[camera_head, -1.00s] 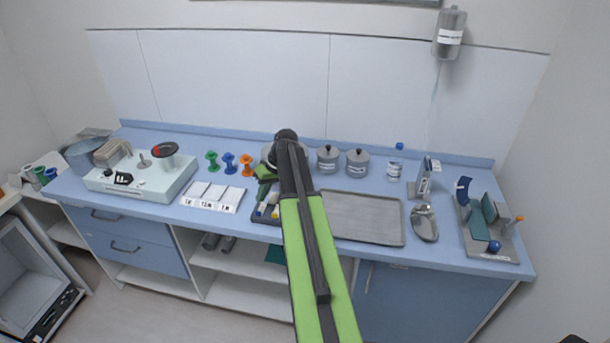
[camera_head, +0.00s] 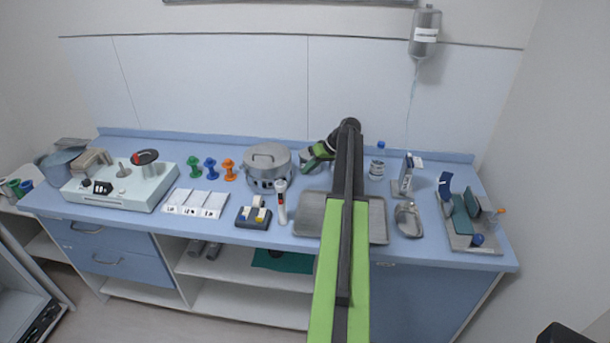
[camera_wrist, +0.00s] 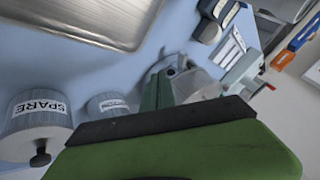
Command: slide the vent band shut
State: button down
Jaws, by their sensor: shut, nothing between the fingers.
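A round metal drum (camera_head: 268,160) with a handled lid stands toward the back of the blue counter. Dark marks that look like vent openings show low on its front; the vent band (camera_head: 267,181) is too small to make out clearly. My gripper (camera_head: 308,165) is right of the drum, in front of the jars, pointing left toward it and apart from it. In the wrist view my gripper's fingers (camera_wrist: 158,82) are shut and empty. The drum (camera_wrist: 190,80) shows just beyond them, partly hidden by the fingers and the green wrist body.
A jar labelled SPARE (camera_wrist: 37,118) and another jar (camera_wrist: 108,105) stand close to my gripper. A flat metal tray (camera_head: 310,215), a white-and-red device (camera_head: 282,203) and a dark switch block (camera_head: 253,217) lie in front. Coloured spools (camera_head: 211,168) stand left of the drum.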

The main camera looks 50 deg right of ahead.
jog(key=b+x, duration=0.4)
jog(key=x, duration=0.3)
jog(key=shift+s+d+f, duration=0.15)
jog(key=shift+s+d, duration=0.05)
jog(key=shift+w+a+r, duration=0.1)
jog(key=shift+w+a, duration=0.2)
jog(key=shift+a, duration=0.35)
jog(key=shift+w+a+r, duration=0.1)
jog(key=shift+w+a, duration=0.2)
jog(key=shift+a, duration=0.35)
jog(key=shift+w+a, duration=0.35)
jog(key=shift+a, duration=0.3)
jog(key=shift+s, duration=0.1)
